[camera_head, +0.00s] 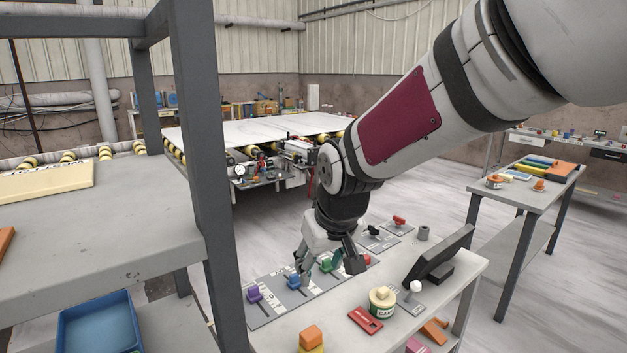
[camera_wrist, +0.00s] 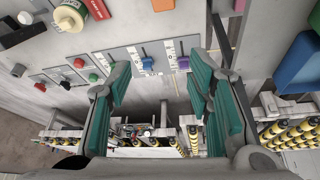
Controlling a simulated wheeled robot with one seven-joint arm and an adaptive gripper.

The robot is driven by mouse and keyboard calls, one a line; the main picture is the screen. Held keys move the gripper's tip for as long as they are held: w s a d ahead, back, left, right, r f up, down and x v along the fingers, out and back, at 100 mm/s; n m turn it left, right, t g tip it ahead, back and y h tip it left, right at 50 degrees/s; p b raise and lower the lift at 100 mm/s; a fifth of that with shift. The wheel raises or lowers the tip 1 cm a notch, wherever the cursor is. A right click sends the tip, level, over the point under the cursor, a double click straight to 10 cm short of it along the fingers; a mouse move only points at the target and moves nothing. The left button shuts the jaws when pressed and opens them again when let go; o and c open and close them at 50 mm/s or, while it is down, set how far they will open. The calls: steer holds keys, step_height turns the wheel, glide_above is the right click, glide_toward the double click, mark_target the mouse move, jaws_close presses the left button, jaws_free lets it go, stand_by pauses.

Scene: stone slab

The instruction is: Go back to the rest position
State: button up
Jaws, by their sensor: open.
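My gripper (camera_head: 331,259) hangs from my arm over the control panel (camera_head: 262,317) on the grey table. In the wrist view my gripper (camera_wrist: 158,95) shows its two green-padded fingers wide apart with nothing between them. Beyond the fingertips are a blue slider knob (camera_wrist: 147,62) and a purple slider knob (camera_wrist: 183,62). In the head view the purple knob (camera_head: 254,293), the blue knob (camera_head: 293,281) and a green knob (camera_head: 325,264) stand in a row on the panel. The gripper is close to the blue and green knobs; I cannot tell whether it touches either.
A grey post (camera_head: 199,130) and shelf (camera_head: 110,220) are at left. Floor is open between this table and the right-hand table (camera_head: 530,192).

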steer(key=s+d+r+m, duration=0.2)
steer(key=s+d+r, duration=0.5)
steer(key=s+d, duration=0.35)
steer(key=s+d+m, duration=0.1)
steer(key=s+d, duration=0.2)
steer(key=s, duration=0.3)
steer(key=s+d+m+t+h, duration=0.1)
steer(key=s+d, duration=0.3)
steer(key=s, duration=0.2)
steer(key=shift+s+m+h, duration=0.3)
steer(key=shift+m, duration=0.1)
steer(key=shift+d, duration=0.1)
stand_by(0.9)
